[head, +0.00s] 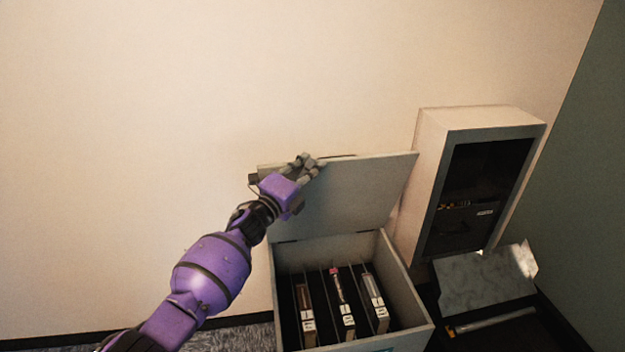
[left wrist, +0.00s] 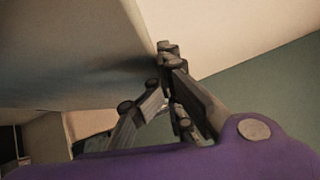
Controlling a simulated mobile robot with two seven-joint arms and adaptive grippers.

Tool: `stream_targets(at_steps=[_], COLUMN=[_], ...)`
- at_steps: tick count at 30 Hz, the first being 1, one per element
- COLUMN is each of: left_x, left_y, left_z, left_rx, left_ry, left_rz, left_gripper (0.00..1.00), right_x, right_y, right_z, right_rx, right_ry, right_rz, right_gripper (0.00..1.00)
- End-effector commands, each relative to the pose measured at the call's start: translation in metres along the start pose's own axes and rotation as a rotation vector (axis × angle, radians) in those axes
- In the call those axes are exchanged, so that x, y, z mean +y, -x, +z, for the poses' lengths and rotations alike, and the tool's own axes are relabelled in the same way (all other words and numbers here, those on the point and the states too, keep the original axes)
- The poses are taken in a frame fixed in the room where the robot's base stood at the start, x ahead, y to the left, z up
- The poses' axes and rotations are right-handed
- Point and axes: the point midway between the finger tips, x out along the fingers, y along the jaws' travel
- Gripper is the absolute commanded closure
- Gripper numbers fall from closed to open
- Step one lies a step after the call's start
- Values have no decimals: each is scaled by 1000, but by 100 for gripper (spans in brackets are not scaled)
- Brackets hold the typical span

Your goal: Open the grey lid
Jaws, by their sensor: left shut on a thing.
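The grey lid (head: 345,198) stands raised, close to upright, at the back of the grey box (head: 402,295). The box is open at the top, and its inside shows. My left gripper (head: 312,165) is at the lid's upper edge, left of its middle, and is shut on it. In the left wrist view the fingers (left wrist: 168,85) meet at the edge of the lid (left wrist: 80,60). The exact contact between fingertips and lid is partly hidden. My right gripper is not in view.
Three upright items with labels (head: 345,310) stand between dividers in the box. A tall cabinet (head: 432,180) with a dark front stands right of the lid, close to it. A grey marbled panel (head: 487,282) is at the lower right. The wall behind is bare.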

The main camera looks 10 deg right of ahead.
Motion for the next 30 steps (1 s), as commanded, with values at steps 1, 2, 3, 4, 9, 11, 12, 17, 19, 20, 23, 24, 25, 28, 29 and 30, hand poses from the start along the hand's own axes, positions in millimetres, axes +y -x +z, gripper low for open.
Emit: stream_targets(at_steps=[1, 2, 3, 4, 9, 11, 12, 17, 19, 20, 23, 24, 25, 28, 29, 30], left_x=[6, 6, 7, 7, 7, 6, 6, 6, 6, 6, 6, 6, 6, 6, 5, 5], left_y=[-7, -11, -16, -19, -30, -32, -32, -32, -32, -31, -30, -29, -28, -20, -17, -12], left_z=[9, 13, 18, 21, 34, 36, 37, 37, 37, 37, 37, 38, 38, 39, 40, 40], left_rx=[-3, -3, -3, -3, -7, -8, -8, -9, -9, -9, -9, -9, -9, -11, -12, -11], left_ry=[13, 25, 39, 49, 81, 86, 88, 89, 89, 88, 88, 87, 87, 85, 85, 84], left_rz=[30, 41, 54, 63, 94, 97, 99, 99, 99, 99, 99, 99, 99, 99, 98, 98], left_gripper=[100, 100, 100, 100, 100, 100, 100, 100, 100, 100, 100, 100, 100, 100, 100, 100], right_x=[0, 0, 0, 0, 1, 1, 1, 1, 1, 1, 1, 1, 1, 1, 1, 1], right_y=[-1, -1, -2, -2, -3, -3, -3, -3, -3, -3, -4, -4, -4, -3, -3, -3], right_z=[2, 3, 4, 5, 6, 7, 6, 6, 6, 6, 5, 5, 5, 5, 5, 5], right_rx=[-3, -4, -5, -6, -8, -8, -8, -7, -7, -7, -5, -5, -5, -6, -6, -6], right_ry=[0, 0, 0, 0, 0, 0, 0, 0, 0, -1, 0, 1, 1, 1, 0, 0], right_rz=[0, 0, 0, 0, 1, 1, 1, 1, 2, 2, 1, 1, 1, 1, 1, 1], right_gripper=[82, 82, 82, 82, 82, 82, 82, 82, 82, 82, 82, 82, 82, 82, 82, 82])
